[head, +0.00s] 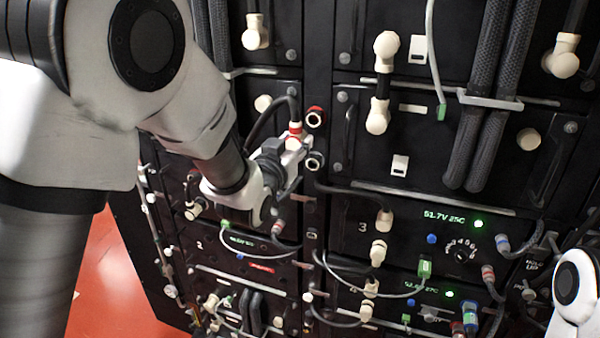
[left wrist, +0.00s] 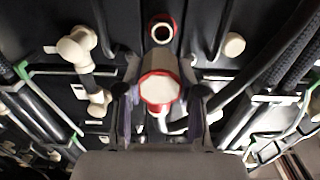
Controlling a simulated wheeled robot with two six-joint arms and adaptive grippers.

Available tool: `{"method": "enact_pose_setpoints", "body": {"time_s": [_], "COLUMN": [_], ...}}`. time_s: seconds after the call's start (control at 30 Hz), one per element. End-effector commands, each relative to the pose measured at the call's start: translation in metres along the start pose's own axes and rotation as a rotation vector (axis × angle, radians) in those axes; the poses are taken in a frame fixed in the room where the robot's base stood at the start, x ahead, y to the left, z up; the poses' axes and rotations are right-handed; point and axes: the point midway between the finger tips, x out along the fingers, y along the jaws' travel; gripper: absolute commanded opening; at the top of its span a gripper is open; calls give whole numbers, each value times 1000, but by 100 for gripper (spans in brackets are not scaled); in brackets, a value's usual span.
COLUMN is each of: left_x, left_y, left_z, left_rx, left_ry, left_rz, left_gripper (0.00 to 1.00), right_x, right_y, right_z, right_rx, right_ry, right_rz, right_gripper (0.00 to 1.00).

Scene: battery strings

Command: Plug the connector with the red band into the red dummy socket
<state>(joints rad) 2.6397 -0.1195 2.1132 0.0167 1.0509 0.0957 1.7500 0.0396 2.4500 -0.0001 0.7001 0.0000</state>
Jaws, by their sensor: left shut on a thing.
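The connector with the red band (head: 295,129) is white, with a dark cable curving off behind it. My left gripper (head: 291,151) is shut on it. In the left wrist view the connector (left wrist: 158,88) sits between the two fingers, its red-rimmed pale end towards the camera. The red dummy socket (head: 316,116), a red ring with a dark hole, is on the rack post just right of the connector. In the left wrist view the socket (left wrist: 161,29) is above the connector, with a visible gap between them. My right gripper is out of view.
A grey-ringed socket (head: 314,160) sits just below the red one, close to my left fingers. Black rack modules with cream plugs (head: 377,115) and thick braided cables (head: 490,95) stand to the right. Thin cables hang across the lower modules.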

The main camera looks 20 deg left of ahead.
Motion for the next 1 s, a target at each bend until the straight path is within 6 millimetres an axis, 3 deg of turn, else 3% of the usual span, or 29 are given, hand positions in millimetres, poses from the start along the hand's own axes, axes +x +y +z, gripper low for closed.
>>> {"method": "enact_pose_setpoints", "body": {"time_s": [0.47, 1.0], "left_x": [0, 54], "left_y": [0, 0], "left_z": [-3, -4], "left_rx": [0, 0], "left_ry": [0, -1], "left_rz": [0, 0], "left_gripper": [0, 0], "right_x": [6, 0], "right_y": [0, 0], "right_z": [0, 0], "right_rx": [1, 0], "right_ry": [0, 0], "right_rz": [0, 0], "right_gripper": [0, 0]}}
